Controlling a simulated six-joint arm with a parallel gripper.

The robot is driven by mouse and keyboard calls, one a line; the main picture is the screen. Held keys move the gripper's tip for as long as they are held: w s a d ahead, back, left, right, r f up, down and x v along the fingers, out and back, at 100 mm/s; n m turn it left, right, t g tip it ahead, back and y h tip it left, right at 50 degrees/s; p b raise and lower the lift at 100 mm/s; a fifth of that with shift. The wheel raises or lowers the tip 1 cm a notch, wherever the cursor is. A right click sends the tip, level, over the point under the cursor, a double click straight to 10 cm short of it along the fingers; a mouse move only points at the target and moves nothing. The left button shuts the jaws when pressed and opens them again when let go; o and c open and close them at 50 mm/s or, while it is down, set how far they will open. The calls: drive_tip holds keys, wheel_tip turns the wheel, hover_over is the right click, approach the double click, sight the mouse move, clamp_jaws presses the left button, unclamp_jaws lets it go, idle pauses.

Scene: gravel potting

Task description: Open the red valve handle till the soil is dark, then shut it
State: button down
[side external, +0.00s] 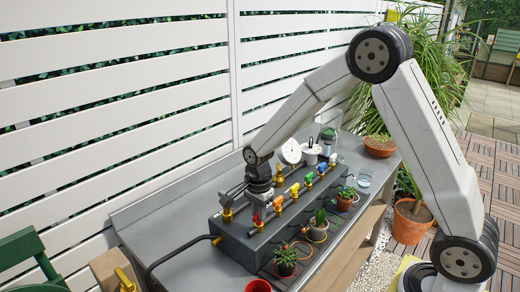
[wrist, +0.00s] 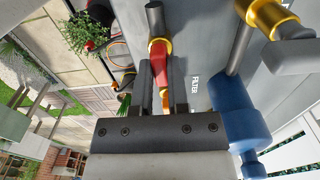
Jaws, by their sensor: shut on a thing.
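The red valve handle (wrist: 158,50) lies between the two fingers of my gripper (wrist: 159,78) in the wrist view, beside a brass collar. My gripper is shut on it. In the side view my gripper (side external: 262,202) reaches down to the front end of the grey manifold box, and the red handle (side external: 256,217) shows just below it. A potted plant (side external: 286,256) stands in front of that end of the box; it also shows in the wrist view (wrist: 84,32). Its leaves hide most of its soil, so I cannot tell how dark it is.
A dial gauge (side external: 291,151) stands behind. A red cup (side external: 258,286) is at the near edge. A blue part (wrist: 238,112) is close beside my gripper.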

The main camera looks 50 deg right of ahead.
drive_tip(key=shift+r, duration=0.1)
drive_tip(key=c, duration=0.6)
unclamp_jaws()
drive_tip(key=shift+r, duration=0.1)
drive_tip(key=shift+r, duration=3.8)
